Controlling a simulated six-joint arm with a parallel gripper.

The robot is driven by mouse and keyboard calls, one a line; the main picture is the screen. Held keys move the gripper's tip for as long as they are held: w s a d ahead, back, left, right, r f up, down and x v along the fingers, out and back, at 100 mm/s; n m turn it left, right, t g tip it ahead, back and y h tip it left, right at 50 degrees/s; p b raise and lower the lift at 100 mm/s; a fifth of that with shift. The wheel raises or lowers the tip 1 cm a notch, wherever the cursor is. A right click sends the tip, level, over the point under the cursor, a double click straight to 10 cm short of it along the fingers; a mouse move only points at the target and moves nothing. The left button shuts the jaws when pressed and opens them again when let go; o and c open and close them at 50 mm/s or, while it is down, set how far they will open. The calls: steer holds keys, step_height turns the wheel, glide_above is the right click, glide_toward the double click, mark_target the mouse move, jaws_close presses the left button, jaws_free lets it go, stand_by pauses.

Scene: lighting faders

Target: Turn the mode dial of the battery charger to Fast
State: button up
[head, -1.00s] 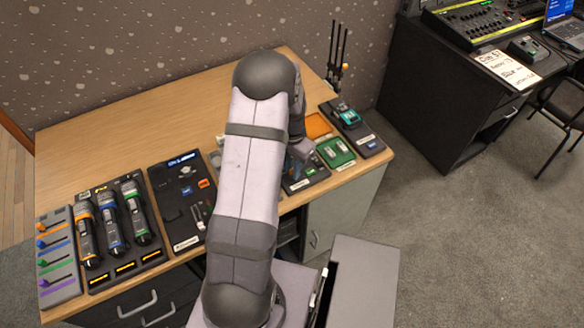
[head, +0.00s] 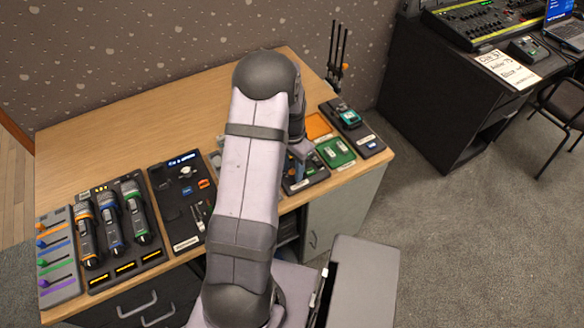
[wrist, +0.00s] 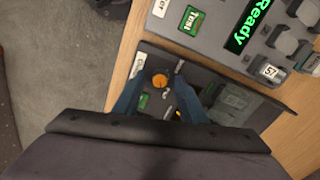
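A small round orange dial (wrist: 160,80) sits on a dark panel (wrist: 220,82) in the wrist view; I take it for the charger's mode dial. My gripper (wrist: 160,84) has its two blue fingers spread on either side of the dial, with a gap that looks clear on both sides. Whether the fingertips are level with the dial or above it I cannot tell. The dial's markings are too small to read. In the head view my gripper (head: 299,152) is over the dark panel (head: 312,178), which my arm partly hides.
A grey device with a green "Ready" display (wrist: 246,25) stands beside the panel in the wrist view. A green tray (head: 336,151) and a dark unit with a teal block (head: 349,118) lie to the right. Several microphones (head: 110,219) are at left. The table's back (head: 150,120) is clear.

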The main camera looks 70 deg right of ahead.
mark_target(292, 172)
steer(key=shift+r+b, duration=0.75)
steer(key=shift+r, duration=2.9)
